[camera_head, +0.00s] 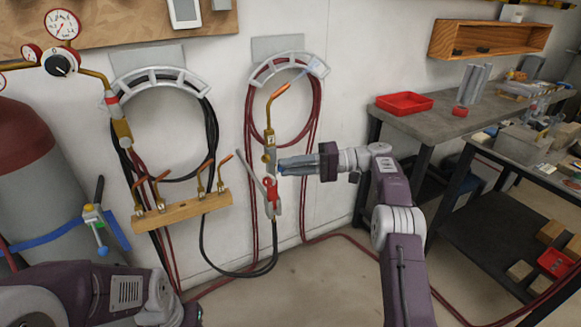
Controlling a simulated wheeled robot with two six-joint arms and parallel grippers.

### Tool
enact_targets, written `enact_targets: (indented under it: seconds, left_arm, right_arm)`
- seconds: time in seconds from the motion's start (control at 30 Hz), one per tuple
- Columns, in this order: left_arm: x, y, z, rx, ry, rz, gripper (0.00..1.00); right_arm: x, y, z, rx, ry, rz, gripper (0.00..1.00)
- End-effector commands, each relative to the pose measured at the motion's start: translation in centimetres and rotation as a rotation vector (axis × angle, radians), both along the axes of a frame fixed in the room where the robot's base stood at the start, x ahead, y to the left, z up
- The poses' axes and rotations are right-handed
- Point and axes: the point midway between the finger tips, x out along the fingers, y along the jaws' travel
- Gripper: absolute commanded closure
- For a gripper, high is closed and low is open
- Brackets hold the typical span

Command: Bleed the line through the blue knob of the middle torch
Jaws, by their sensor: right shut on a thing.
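The middle torch (270,148) is brass with a bent copper tip, and stands upright against the white wall below the right-hand hose hanger. My right gripper (284,166) reaches it from the right, with its fingers level and shut at the torch's lower body. Only a speck of the blue knob (281,172) shows at the fingertips; the fingers hide most of it.
A grey workbench (440,120) with a red tray (404,103) is right. Hoses hang behind and cross the floor.

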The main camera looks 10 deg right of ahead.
Motion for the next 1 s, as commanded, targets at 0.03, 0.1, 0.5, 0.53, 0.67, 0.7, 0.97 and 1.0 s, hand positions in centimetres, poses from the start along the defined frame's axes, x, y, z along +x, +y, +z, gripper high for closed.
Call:
enact_targets:
  seconds: [0.03, 0.1, 0.5, 0.53, 0.67, 0.7, 0.97, 1.0]
  left_arm:
    - [0.00, 0.00, -0.02, 0.000, 0.000, 0.000, 0.54]
    - [0.00, 0.00, -0.02, 0.000, 0.000, 0.000, 0.54]
    - [0.00, 0.00, -0.02, 0.000, 0.000, 0.000, 0.54]
    - [0.00, 0.00, -0.02, 0.000, 0.000, 0.000, 0.54]
    - [0.00, 0.00, -0.01, 0.000, 0.000, 0.000, 0.54]
    - [0.00, 0.00, -0.01, 0.000, 0.000, 0.000, 0.54]
    - [0.00, 0.00, -0.01, 0.000, 0.000, 0.000, 0.54]
    - [0.00, 0.00, 0.01, 0.000, 0.000, 0.000, 0.54]
  right_arm:
    - [0.00, 0.01, -0.03, -0.005, -0.008, 0.000, 1.00]
    - [-0.01, 0.01, -0.02, -0.010, -0.016, 0.000, 1.00]
    - [-0.01, 0.01, -0.03, -0.013, -0.025, 0.000, 1.00]
    - [-0.01, 0.01, -0.03, -0.013, -0.024, 0.000, 1.00]
    - [-0.01, 0.01, -0.03, -0.013, -0.024, 0.000, 0.55]
    - [-0.01, 0.01, -0.02, -0.013, -0.024, 0.000, 0.55]
    - [-0.01, 0.01, 0.01, -0.013, -0.024, 0.000, 0.55]
    - [-0.01, 0.03, 0.02, -0.013, -0.024, 0.000, 0.55]
